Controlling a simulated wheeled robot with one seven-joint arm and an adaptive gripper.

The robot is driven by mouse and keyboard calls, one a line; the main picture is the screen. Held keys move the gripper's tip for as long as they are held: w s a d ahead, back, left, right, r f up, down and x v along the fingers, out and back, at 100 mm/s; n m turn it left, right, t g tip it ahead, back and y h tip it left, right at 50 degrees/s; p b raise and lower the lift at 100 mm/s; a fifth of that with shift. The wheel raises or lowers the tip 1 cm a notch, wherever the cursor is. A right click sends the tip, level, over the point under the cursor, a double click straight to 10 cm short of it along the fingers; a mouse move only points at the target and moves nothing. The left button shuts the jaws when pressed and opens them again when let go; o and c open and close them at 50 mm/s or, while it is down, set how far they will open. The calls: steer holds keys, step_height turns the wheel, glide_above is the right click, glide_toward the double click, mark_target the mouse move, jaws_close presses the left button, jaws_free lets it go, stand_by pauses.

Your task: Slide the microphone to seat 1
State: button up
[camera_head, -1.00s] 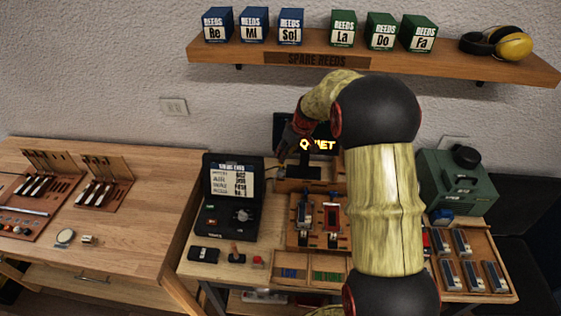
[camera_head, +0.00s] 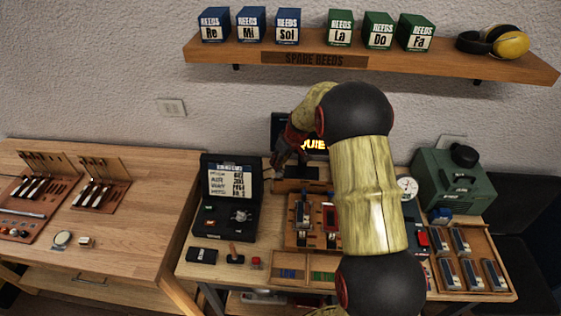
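My gripper (camera_head: 279,163) is at the back of the right bench, in front of the left side of a black display (camera_head: 318,150) with yellow letters. It points down and to the left, close to a low wooden block (camera_head: 295,186) under the display. Its fingers are small and dark here, so I cannot tell whether they are open or shut, or what they touch. I cannot make out the microphone for certain; it may be hidden by my gripper or arm. No seat marked 1 is readable.
An open black case (camera_head: 230,195) stands left of my gripper. A wooden fixture (camera_head: 294,238) stands in front, partly behind my arm. A green box (camera_head: 455,180), a dial gauge (camera_head: 407,187) and a tray of blocks (camera_head: 486,243) are at the right. A shelf (camera_head: 400,62) hangs above.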

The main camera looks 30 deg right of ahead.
steer(key=c, duration=0.6)
jaws_close()
